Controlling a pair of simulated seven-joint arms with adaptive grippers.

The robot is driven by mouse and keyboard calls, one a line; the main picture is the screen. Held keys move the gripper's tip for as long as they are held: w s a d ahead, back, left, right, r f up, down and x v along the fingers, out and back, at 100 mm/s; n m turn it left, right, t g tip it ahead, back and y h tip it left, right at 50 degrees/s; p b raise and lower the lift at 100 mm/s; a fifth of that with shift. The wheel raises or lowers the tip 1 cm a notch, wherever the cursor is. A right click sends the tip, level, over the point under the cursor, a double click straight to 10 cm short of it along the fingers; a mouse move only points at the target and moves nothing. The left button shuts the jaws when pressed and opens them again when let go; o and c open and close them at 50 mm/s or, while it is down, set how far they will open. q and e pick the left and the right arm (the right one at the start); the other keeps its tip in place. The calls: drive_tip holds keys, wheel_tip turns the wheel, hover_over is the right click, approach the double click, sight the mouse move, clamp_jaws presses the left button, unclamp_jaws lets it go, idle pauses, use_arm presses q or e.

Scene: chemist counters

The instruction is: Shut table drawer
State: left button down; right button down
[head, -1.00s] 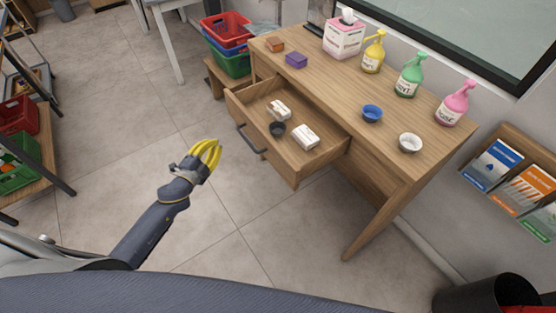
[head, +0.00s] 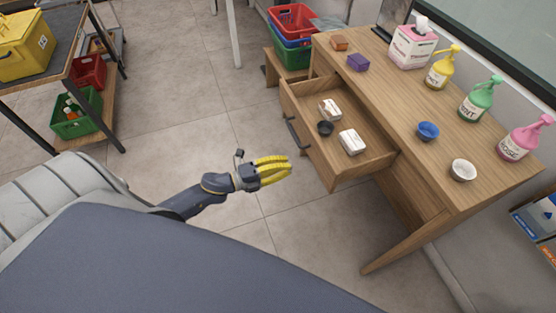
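The wooden table (head: 440,125) stands at the right in the head view. Its drawer (head: 372,158) is pulled out toward the lower left. A dark handle (head: 297,133) is on the drawer front. My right gripper is not in view.
Stacked crates (head: 292,20) stand behind. A cart (head: 75,70) is at the left. Floor between is clear.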

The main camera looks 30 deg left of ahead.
sight(316, 156)
use_arm(q)
drive_tip(key=x, duration=0.8)
drive_tip(key=shift+w+d, duration=0.25)
drive_tip(key=shift+w, duration=0.05)
drive_tip(key=shift+w+d, duration=0.15)
